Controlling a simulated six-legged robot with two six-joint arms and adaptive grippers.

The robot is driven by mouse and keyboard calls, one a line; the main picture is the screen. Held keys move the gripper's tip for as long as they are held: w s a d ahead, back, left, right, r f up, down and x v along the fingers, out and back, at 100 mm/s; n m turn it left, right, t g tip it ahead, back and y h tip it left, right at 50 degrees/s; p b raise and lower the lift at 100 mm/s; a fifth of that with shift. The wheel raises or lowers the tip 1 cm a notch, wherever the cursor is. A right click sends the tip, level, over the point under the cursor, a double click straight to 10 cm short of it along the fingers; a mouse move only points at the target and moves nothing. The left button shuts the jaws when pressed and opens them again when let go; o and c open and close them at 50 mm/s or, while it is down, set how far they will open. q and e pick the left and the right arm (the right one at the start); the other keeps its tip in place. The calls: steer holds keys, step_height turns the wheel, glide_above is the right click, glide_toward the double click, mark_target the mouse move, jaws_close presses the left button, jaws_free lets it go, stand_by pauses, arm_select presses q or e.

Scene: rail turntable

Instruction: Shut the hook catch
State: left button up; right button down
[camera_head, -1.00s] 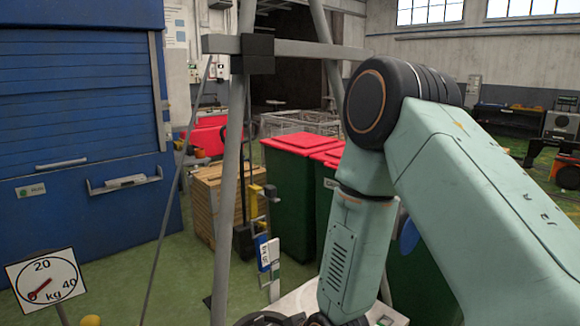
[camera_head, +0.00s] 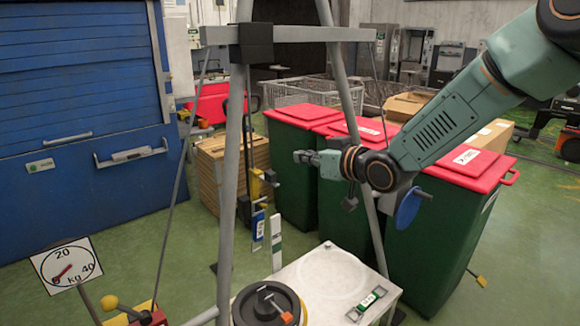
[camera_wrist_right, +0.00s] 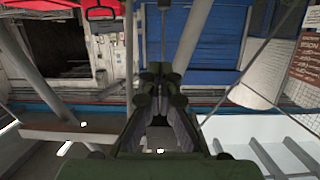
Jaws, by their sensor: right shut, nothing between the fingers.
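I cannot pick out the hook catch with certainty. A round black drum (camera_head: 262,310) with a dark lever and an orange tip stands on the white-topped stand (camera_head: 310,268) at the bottom of the head view. A small grey fitting (camera_head: 368,303) with a green label lies on the stand's right side. My right gripper (camera_head: 300,157) is above and behind the stand, clear of both, pointing left in front of the green bins. It is shut and empty. In the right wrist view its fingers (camera_wrist_right: 160,72) are together with nothing held. My left gripper is not in view.
A grey A-frame with a crossbar (camera_head: 290,35) stands over the stand. Green bins with red lids (camera_head: 465,160) stand behind it. A kg dial (camera_head: 66,265) is at lower left, before a blue shutter (camera_head: 75,100). Green floor at far right is mostly clear.

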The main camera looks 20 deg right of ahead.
steer(key=p, duration=0.1)
glide_above(277, 185)
steer(key=f, duration=0.2)
steer(key=shift+w+f+n+y, duration=0.2)
steer(key=shift+f+n+y, duration=0.1)
steer(key=shift+s+a+f+p, duration=0.1)
steer(key=shift+s+f+p, duration=0.05)
steer(key=shift+f, duration=0.4)
steer(key=shift+s+f+p, duration=0.1)
steer(key=shift+f+p, duration=0.05)
steer(key=shift+f, duration=0.4)
steer(key=shift+a+f, duration=0.1)
steer(key=shift+f, duration=0.45)
steer(key=shift+w+f, duration=0.15)
steer(key=shift+f, duration=0.1)
steer(key=shift+r, duration=0.1)
